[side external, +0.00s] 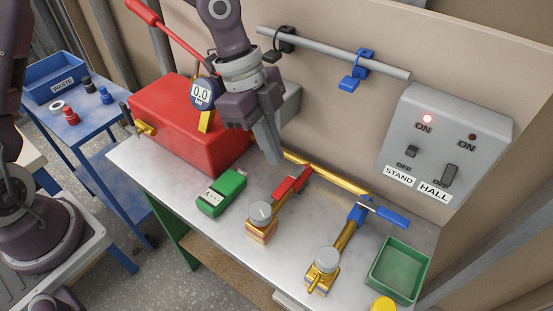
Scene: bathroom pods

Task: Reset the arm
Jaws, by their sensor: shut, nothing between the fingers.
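My gripper (275,152) hangs fingers down above the metal bench, near its back. The fingers are together and hold nothing. They are in front of the brass pipe and a little left of the red-handled valve (292,184); I cannot tell how high above the bench the tips are. My arm comes in from the top of the picture, in front of the red box (185,125).
The bench (225,245) holds a green meter (222,192), a blue-handled valve (355,215) and a green tray (399,270). A switch panel (445,140) and a grey pipe (325,50) are on the wall. A blue table (90,130) stands left.

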